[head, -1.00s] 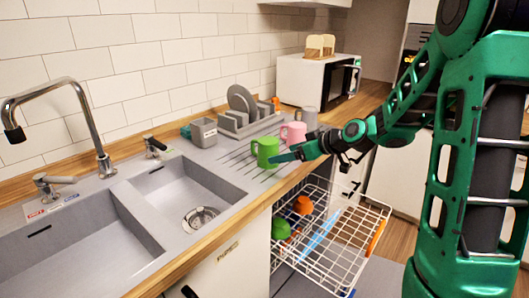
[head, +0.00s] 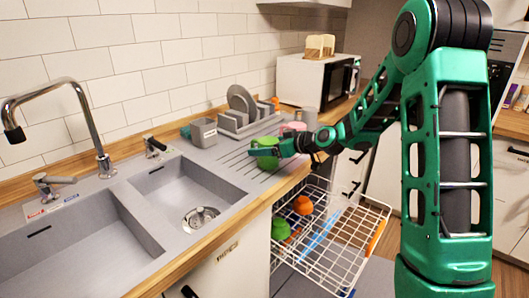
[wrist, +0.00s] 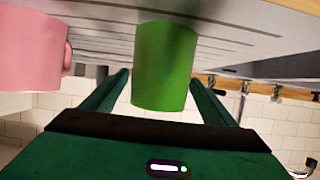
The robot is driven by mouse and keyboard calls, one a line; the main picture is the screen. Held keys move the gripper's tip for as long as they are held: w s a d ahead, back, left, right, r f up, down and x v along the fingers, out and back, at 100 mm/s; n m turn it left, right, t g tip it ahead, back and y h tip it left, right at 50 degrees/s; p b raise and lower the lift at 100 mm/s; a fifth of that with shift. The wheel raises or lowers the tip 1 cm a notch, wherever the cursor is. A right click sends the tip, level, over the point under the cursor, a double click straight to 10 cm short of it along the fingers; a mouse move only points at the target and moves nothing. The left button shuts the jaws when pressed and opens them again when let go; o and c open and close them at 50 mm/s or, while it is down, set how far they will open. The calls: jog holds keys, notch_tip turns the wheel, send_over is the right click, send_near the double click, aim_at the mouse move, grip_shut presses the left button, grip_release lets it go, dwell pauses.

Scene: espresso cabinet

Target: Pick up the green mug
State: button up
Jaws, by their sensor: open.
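The green mug (head: 268,159) stands on the ribbed drainboard beside the sink, partly hidden by my gripper (head: 270,150) in the head view. In the wrist view the green mug (wrist: 164,66) appears upside down, between the two open fingers of my gripper (wrist: 160,92). There is a visible gap between the mug and each finger. The pink mug (wrist: 32,50) is just left of the fingers in the wrist view, outside them. In the head view the pink mug (head: 293,127) stands behind the green one, mostly hidden by my arm.
A grey container (head: 203,132) and a rack with plates (head: 242,102) stand behind the mugs. A grey mug (head: 308,117) is farther back. An open dishwasher rack (head: 335,238) with cups juts out below the counter. The sink (head: 185,190) lies to the left.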

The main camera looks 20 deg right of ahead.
jog(key=x, duration=0.3)
jog(key=shift+w+a+f, duration=0.1)
jog(key=shift+w+a, duration=0.1)
jog(key=shift+w, duration=0.1)
jog(key=shift+c, duration=0.2)
jog(key=c, duration=1.3)
